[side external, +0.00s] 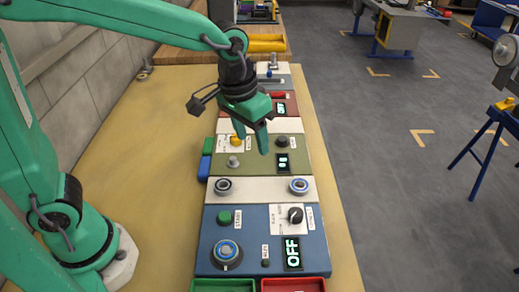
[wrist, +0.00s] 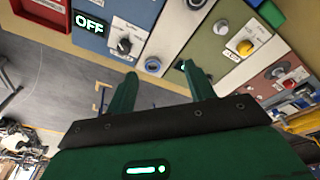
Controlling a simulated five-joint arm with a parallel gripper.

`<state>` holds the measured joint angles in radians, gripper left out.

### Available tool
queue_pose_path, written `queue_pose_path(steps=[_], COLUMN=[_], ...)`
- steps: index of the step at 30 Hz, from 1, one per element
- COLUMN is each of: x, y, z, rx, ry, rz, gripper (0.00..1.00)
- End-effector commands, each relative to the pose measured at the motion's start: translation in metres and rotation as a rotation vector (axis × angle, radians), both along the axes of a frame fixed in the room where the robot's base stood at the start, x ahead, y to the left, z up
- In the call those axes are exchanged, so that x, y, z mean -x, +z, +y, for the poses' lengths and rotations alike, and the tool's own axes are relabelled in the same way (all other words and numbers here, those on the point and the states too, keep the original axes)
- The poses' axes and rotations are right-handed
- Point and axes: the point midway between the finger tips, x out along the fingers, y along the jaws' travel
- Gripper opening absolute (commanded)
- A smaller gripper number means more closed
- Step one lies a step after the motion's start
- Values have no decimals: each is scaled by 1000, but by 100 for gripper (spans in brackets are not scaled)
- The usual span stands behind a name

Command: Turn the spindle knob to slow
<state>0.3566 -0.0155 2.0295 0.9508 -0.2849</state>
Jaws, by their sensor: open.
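A black rotary knob (side external: 295,215) with a white pointer mark sits on a white label plate on the blue panel, above a display (side external: 292,253) reading OFF. The knob (wrist: 124,45) and the OFF display (wrist: 89,24) also show in the wrist view. The small lettering is too small to read, so I cannot confirm which knob is the spindle's. My gripper (side external: 251,143) is open and empty above the green panel, farther back than the black knob. In the wrist view its fingers (wrist: 159,74) are spread apart, clear of the knob.
The blue panel also has a green button (side external: 225,217) and a large round dial (side external: 227,252). A yellow knob (side external: 237,140) sits on the green panel beneath my gripper. Green and red trays (side external: 293,285) stand at the front.

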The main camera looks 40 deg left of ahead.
Motion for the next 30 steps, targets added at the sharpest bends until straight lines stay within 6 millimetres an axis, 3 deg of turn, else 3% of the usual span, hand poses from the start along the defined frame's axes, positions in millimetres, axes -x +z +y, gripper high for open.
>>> queue_pose_path(steps=[9, 15, 21, 30], x=[-25, -31, -33, -33], y=[-47, -75, -87, -90], z=[-64, -96, -109, -110], rx=[-33, -55, -65, -66], ry=[-28, -37, -39, -39], rz=[102, 147, 164, 165], gripper=[54, 54, 54, 54])
